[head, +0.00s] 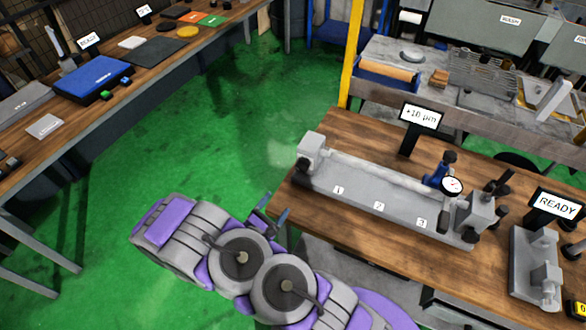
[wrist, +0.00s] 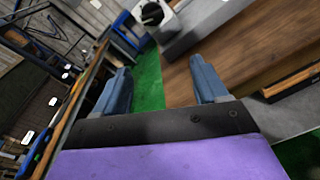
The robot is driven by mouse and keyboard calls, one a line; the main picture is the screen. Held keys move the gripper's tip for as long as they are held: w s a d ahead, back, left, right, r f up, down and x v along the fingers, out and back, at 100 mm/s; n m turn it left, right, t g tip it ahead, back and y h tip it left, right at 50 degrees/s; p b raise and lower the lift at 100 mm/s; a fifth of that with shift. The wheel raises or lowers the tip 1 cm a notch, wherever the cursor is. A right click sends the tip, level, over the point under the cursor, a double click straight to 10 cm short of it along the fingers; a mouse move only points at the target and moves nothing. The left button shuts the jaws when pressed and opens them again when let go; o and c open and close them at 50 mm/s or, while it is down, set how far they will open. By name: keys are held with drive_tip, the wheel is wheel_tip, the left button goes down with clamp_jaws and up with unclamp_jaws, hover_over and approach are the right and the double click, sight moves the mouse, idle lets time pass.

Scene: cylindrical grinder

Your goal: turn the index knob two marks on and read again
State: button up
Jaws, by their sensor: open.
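A grey bench fixture (head: 360,190) with plates marked 1, 2 and 3 stands on the wooden table. A dark knob (head: 303,164) sits on the block at its left end; a dark round knob on a pale block also shows at the top of the wrist view (wrist: 152,14). A shaft (head: 380,175) runs along the fixture. A round dial gauge (head: 452,186) stands near mark 3. A display (head: 420,115) reads "+1? µm", last digit unclear. My gripper (head: 272,211) is open and empty, left of the table's edge and apart from the knob; its blue fingers flank the wrist view's middle (wrist: 162,85).
A small machine (head: 535,265) stands by a "READY" sign (head: 557,205) at right. A bench behind holds a tray with a roll (head: 388,72). A left bench holds a blue case (head: 92,78). The green floor (head: 190,140) between is clear.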

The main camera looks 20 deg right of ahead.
sight(300, 170)
drive_tip(key=shift+n+t+h, duration=0.4)
drive_tip(key=shift+n+t, duration=0.1)
drive_tip(key=shift+n, duration=0.3)
drive_tip(key=x, duration=0.5)
drive_tip(key=b+x, duration=0.1)
drive_tip(key=x, duration=0.5)
drive_tip(key=b+x, duration=0.1)
drive_tip(key=x, duration=0.4)
drive_tip(key=shift+s+d+r, duration=0.15)
drive_tip(key=shift+d+r, duration=0.25)
drive_tip(key=shift+d, duration=0.25)
drive_tip(key=c, duration=1)
